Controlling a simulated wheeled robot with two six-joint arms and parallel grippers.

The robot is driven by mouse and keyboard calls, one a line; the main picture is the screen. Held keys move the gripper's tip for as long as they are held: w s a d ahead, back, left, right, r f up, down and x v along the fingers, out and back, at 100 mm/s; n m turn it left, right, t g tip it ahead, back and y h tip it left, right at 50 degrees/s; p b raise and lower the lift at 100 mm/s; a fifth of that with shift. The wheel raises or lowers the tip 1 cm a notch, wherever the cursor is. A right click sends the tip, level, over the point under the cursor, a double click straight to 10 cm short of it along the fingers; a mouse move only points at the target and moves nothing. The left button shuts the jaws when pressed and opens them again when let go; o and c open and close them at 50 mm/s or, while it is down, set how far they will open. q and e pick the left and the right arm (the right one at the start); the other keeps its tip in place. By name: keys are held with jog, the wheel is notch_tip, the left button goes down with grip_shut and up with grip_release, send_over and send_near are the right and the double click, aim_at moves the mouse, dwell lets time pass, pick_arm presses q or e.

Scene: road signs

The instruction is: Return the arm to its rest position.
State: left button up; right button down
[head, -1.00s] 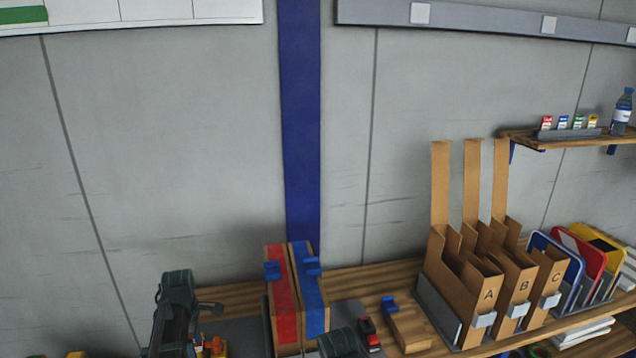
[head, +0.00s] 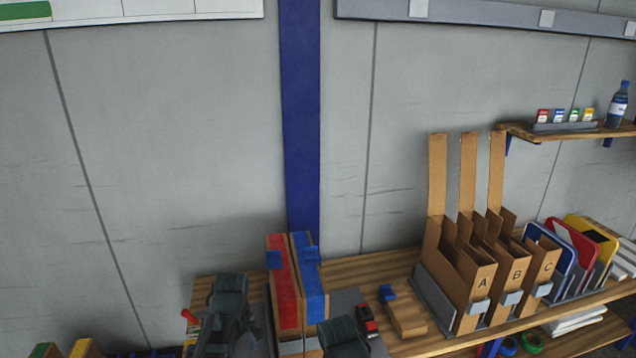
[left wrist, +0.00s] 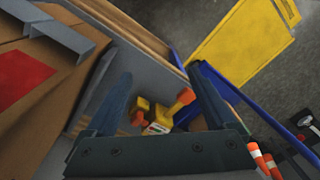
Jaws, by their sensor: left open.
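My left arm (head: 225,310) rises from the bottom edge in the head view, left of the red and blue striped boxes. Its gripper is not clear there. In the left wrist view my left gripper (left wrist: 160,76) is open, with its two dark fingers apart. A yellow and orange object (left wrist: 157,115) shows between and below the fingers, apparently in or on a grey surface; I see no grip on it. A dark part of my right arm (head: 343,335) shows at the bottom middle of the head view, but its gripper does not show.
A red-striped box (head: 284,290) and a blue-striped box (head: 309,285) stand close to my left arm. Cardboard file holders (head: 475,285) stand on the bench to the right. The left wrist view shows a yellow panel (left wrist: 240,45) and orange-white cones (left wrist: 262,160).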

pick_arm(q)
jog(key=s+d+r+m+p, duration=0.2)
jog(key=s+d+r+m, duration=0.1)
jog(key=s+d+m, duration=0.9)
jog(key=d+m, duration=0.1)
jog(key=m, duration=0.1)
jog(key=shift+d+m+y+p, duration=0.25)
jog(key=shift+m+y+p, duration=0.05)
jog(key=shift+m, duration=0.1)
jog(key=shift+c, duration=0.2)
